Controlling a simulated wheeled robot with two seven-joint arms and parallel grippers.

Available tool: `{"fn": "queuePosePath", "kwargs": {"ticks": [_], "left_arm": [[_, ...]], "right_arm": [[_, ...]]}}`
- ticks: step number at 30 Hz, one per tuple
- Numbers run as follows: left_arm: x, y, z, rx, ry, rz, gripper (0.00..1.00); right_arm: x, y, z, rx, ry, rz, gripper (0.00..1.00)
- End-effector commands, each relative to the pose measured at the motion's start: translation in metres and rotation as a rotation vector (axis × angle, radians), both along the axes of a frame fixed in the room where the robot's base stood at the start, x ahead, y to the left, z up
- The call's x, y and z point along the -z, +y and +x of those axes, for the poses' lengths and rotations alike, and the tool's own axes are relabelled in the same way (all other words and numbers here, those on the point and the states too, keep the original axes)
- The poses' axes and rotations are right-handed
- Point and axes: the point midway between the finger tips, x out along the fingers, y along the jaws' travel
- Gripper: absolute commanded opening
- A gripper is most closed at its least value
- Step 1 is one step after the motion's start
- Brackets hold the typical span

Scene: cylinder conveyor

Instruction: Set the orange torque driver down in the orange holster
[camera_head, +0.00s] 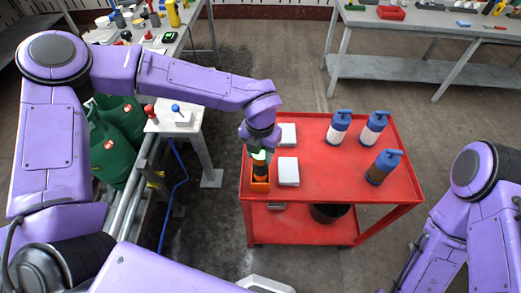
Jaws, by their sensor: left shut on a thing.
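My left gripper (259,154) is over the near-left corner of the red cart, pointing down. It is shut on the orange torque driver (260,169), which shows as a small dark and orange upright shape just under the fingers. The orange holster (260,187) is directly below the driver, at the cart's left edge. The driver's lower end meets the holster in this view; I cannot tell how deep it sits. My right arm shows at the right edge, but its gripper is out of view.
The red cart (330,185) also carries two white boxes (288,171) close to the right of the gripper, and several blue-capped bottles (382,167) farther right. A small stand (185,122) with red and blue knobs is left of the cart. The cart's middle is clear.

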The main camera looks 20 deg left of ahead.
Motion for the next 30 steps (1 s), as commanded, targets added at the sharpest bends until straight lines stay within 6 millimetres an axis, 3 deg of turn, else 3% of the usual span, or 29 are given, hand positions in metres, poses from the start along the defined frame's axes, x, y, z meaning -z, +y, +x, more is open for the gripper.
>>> {"fn": "queuePosePath", "kwargs": {"ticks": [5, 6, 9, 20, 30], "left_arm": [[-0.001, 0.000, 0.001, 0.000, -0.002, -0.001, 0.00], [-0.001, 0.000, 0.001, 0.000, -0.002, -0.001, 0.47], [-0.001, 0.000, 0.000, 0.000, -0.002, -0.001, 0.74], [-0.008, 0.000, 0.001, -0.002, -0.003, -0.001, 0.74], [-0.083, 0.000, -0.001, -0.002, -0.005, -0.002, 0.74]], "right_arm": [[0.000, 0.000, 0.000, 0.000, 0.000, 0.000, 0.43], [0.000, 0.000, 0.000, 0.000, 0.000, 0.000, 0.43], [0.000, 0.000, 0.000, 0.000, 0.000, 0.000, 0.43], [0.003, 0.000, 0.000, 0.000, 0.000, 0.000, 0.43], [0.018, 0.000, 0.000, 0.000, 0.000, 0.000, 0.43]]}}
